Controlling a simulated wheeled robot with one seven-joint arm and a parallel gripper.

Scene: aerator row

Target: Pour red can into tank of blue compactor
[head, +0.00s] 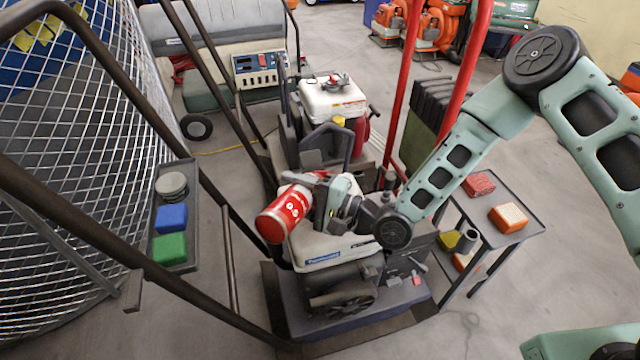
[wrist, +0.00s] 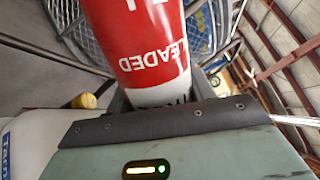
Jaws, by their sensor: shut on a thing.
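A red can (head: 283,214) with white lettering is held tilted, nearly on its side, above the white tank (head: 318,252) of the near compactor, which has a blue base (head: 293,312). My gripper (head: 327,207) is shut on the can from the right. The tank's opening is hidden, and I cannot tell whether anything flows from the can.
A second machine with a white tank (head: 331,96) stands behind. A narrow tray (head: 178,262) with blue and green blocks is at left, beside a wire mesh cage (head: 75,130). A side table (head: 515,240) with red and orange blocks is at right. Dark handle bars cross the left side.

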